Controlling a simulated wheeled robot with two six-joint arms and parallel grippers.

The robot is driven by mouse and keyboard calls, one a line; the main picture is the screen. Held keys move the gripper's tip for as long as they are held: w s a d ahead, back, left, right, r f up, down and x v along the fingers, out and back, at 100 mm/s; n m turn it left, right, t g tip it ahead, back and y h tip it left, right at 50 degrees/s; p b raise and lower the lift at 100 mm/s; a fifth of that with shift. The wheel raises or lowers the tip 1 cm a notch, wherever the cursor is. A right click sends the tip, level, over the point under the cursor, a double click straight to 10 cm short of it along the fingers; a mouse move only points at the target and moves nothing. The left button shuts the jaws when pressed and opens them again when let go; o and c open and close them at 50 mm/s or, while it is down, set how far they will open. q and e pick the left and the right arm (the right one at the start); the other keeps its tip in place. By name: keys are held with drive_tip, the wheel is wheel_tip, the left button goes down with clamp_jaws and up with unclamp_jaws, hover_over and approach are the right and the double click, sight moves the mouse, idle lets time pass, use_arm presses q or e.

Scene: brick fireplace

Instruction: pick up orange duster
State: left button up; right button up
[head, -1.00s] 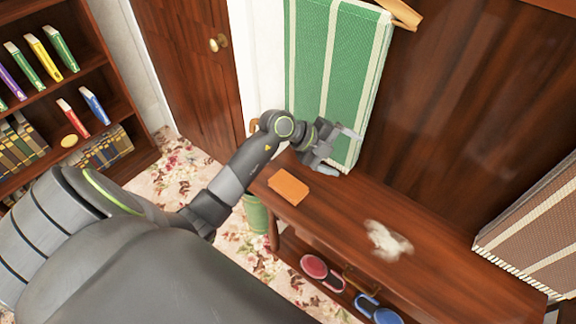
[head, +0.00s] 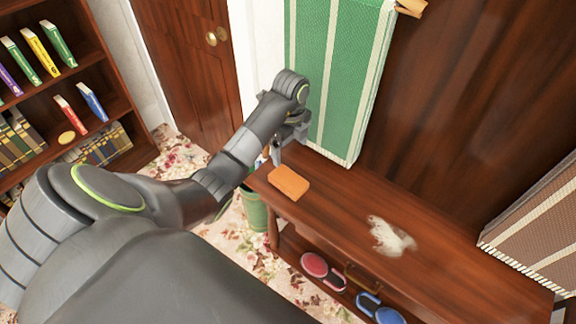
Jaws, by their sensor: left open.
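The orange duster (head: 289,182) is a small flat block lying on the left end of the brown wooden table (head: 345,212). My left gripper (head: 283,158) points down just behind and above the duster, near the table's back left corner. It is open and appears empty. One finger shows clearly, and the other is partly hidden by the wrist. I cannot tell whether the finger touches the duster. My right gripper is not in view.
A pale dusty smear (head: 391,237) marks the tabletop. A red item (head: 314,265) and a blue item (head: 367,303) sit on the shelf below. A green striped cloth (head: 345,80) hangs behind the table. A green bin (head: 256,212) stands left.

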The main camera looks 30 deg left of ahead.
use_arm(q)
drive_tip(key=b, duration=0.9)
hover_over(288, 179)
drive_tip(key=f, duration=0.9)
drive_tip(key=shift+w+d+f, duration=0.2)
drive_tip(key=shift+f, duration=0.15)
drive_tip(key=shift+s+a+f+b, duration=0.1)
drive_tip(key=shift+f+b, duration=0.4)
drive_tip(key=shift+f, duration=0.1)
drive_tip(key=shift+s+a+f, duration=0.1)
drive_tip(key=shift+f, duration=1.8)
drive_tip(key=c, duration=1.1)
drive_tip(key=shift+o, duration=0.2)
drive_tip(key=shift+r, duration=0.1)
